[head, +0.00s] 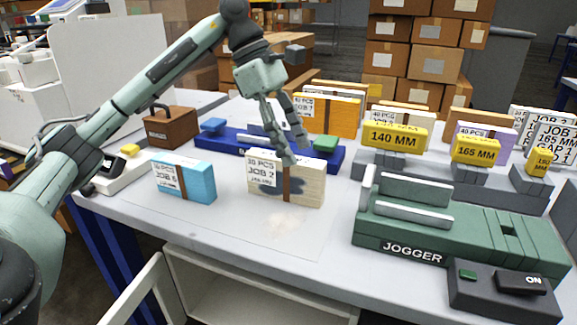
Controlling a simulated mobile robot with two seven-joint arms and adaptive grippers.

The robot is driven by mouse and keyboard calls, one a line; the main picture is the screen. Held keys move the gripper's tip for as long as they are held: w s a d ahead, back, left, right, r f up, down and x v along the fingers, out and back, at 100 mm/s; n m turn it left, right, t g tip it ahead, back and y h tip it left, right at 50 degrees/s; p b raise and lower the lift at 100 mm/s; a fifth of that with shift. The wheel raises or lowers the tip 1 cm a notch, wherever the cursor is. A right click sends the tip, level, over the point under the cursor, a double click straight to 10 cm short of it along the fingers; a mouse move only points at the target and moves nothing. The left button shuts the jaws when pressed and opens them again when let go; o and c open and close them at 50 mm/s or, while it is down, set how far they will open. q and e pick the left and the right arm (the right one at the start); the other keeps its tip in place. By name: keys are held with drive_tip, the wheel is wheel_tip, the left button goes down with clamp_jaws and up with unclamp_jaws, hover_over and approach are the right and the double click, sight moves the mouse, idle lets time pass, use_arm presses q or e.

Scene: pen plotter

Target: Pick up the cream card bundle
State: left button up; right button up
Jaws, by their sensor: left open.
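The cream card bundle (312,192) stands upright on the table near the middle of the head view. It has a brown band around its middle, a printed "JOB 2" label and a dark patch on its front face. My left gripper (293,150) points down just above the bundle's top edge, its fingers apart. One fingertip overlaps the top edge near the band; I cannot tell whether it touches. Nothing is between the fingers that I can make out. My right gripper is out of view.
A blue card bundle (197,183) stands to the left. A blue fixture (215,141) with a green block (325,143) lies just behind. The green jogger (410,232) is at the right. An orange bundle (345,112) and yellow size signs (395,137) stand farther back.

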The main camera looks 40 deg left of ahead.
sight(292, 179)
use_arm(q)
drive_tip(key=shift+s+a+f+y, duration=0.1)
drive_tip(key=shift+a+f+y, duration=0.1)
drive_tip(key=shift+a+f, duration=0.25)
drive_tip(key=shift+s+a+f+y, duration=0.1)
drive_tip(key=shift+a+f+y, duration=0.1)
drive_tip(key=shift+a, duration=0.35)
drive_tip(key=x, duration=0.7)
drive_tip(key=shift+a+f, duration=0.15)
drive_tip(key=shift+a, duration=0.2)
drive_tip(key=shift+c, duration=0.3)
clamp_jaws()
